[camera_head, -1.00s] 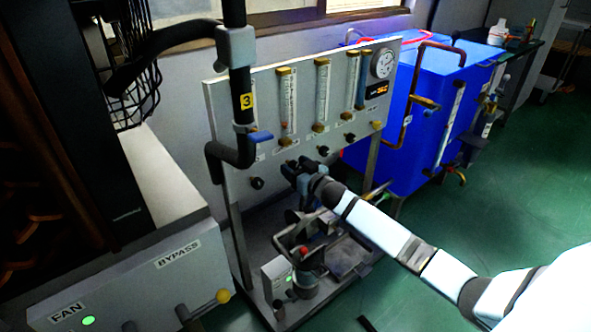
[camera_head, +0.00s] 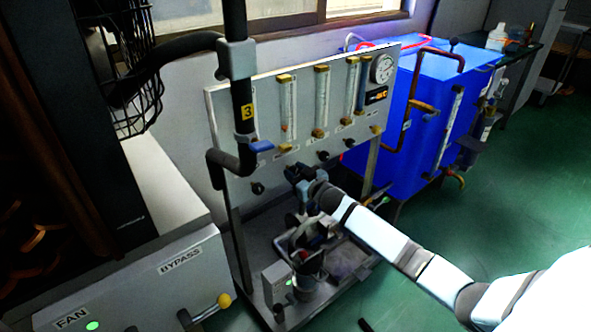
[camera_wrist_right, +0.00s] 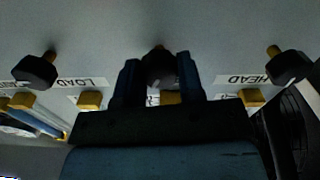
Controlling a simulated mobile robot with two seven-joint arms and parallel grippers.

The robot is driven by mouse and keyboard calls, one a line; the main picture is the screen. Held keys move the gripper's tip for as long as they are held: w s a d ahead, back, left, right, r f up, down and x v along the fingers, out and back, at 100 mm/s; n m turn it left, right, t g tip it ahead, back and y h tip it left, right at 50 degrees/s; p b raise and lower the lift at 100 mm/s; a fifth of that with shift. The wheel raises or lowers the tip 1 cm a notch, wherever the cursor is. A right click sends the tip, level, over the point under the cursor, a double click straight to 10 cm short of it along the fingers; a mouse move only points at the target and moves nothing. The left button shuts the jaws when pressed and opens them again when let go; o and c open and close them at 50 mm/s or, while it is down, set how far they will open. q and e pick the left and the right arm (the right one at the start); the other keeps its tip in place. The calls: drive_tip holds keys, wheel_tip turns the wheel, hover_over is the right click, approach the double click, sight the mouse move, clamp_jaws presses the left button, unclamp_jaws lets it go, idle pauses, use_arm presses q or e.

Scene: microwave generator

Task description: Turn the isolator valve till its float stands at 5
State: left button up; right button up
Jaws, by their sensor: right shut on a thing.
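In the right wrist view, my right gripper (camera_wrist_right: 158,85) is shut on a dark round valve knob (camera_wrist_right: 160,65), a finger on each side. This knob sits between the knobs labelled LOAD and HEAD; its own label is mostly hidden behind the gripper. In the head view my right gripper (camera_head: 296,172) is at the panel's lower edge, below a clear flow tube (camera_head: 287,108) with brass end fittings. A reddish mark shows low in that tube, but the scale and float height are too small to read. My left gripper is in neither view.
The LOAD knob (camera_wrist_right: 35,70) and HEAD knob (camera_wrist_right: 287,66) flank the gripper closely. A blue tank (camera_head: 425,120) is at right. Green floor (camera_head: 480,225) is open.

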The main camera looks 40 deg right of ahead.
drive_tip(key=n+p, duration=0.1)
drive_tip(key=n, duration=0.2)
drive_tip(key=shift+p, duration=0.4)
drive_tip(key=shift+n+p, duration=0.4)
drive_tip(key=shift+n, duration=0.5)
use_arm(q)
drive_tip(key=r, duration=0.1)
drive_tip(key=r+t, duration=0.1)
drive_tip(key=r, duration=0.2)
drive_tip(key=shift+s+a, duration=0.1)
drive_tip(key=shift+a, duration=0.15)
use_arm(e)
drive_tip(key=shift+n, duration=0.3)
drive_tip(key=o, duration=0.9)
drive_tip(key=shift+o, duration=0.2)
drive_tip(key=shift+s, duration=0.35)
use_arm(q)
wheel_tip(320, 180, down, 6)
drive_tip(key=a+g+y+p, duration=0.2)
drive_tip(key=p, duration=0.1)
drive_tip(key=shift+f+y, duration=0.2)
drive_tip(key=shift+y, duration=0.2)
use_arm(e)
drive_tip(key=s, duration=1.3)
drive_tip(key=shift+d, duration=0.45)
